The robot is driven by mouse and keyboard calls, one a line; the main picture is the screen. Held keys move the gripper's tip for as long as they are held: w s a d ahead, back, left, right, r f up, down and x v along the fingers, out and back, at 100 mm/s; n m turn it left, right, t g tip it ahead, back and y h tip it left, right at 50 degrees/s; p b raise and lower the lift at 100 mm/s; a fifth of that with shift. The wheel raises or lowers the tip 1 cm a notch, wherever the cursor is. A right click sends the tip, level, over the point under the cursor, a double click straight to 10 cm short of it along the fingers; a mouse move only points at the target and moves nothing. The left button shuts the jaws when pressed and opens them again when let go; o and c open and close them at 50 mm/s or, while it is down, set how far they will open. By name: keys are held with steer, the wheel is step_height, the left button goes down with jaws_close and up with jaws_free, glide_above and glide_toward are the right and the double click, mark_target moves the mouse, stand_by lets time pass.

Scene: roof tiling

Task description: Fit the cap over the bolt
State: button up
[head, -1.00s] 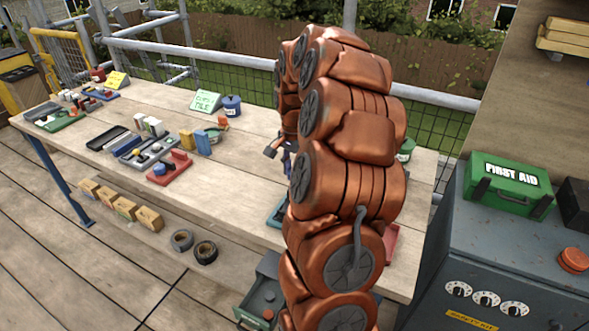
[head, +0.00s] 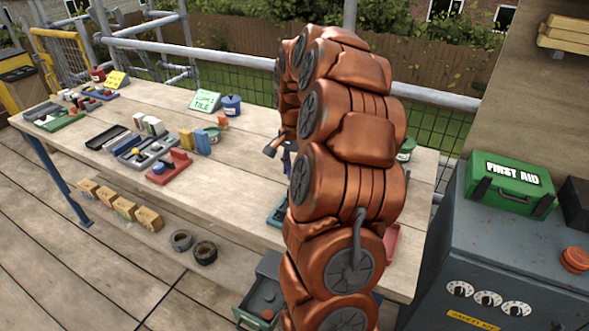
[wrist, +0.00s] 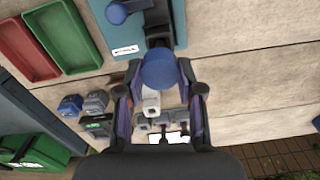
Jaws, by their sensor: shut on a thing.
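My gripper (wrist: 160,82) is shut on a round blue cap (wrist: 159,68), seen from above in the wrist view between the two fingertips. A blue round knob (wrist: 117,13) stands on the board's left side. I cannot make out the bolt; the cap and fingers may cover it. I cannot tell whether the cap touches anything below.
Red (wrist: 27,48) and green (wrist: 64,36) trays lie left of the board in the wrist view. Bare wooden tabletop (wrist: 250,75) lies to the right. A grey cabinet (head: 490,262) stands right of my arm.

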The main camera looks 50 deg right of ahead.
steer(key=o, duration=0.8)
steer(key=shift+c, duration=0.2)
steer(key=shift+r, duration=3.55)
steer(key=s+a+r+n, duration=0.15)
steer(key=a+n, duration=0.25)
steer(key=a, duration=0.6)
steer(key=s+a+n, duration=0.3)
steer(key=a+n, duration=0.1)
steer(key=a, duration=0.6)
steer(key=s+a+f+n+g, duration=0.1)
steer(key=s+a+n, duration=0.3)
steer(key=s, duration=0.5)
steer(key=s+a+f+n, duration=0.4)
steer(key=s+a, duration=0.4)
steer(key=s, duration=0.2)
steer(key=shift+s+a+g, duration=0.15)
steer(key=shift+a+g, duration=0.2)
steer(key=shift+g, duration=0.05)
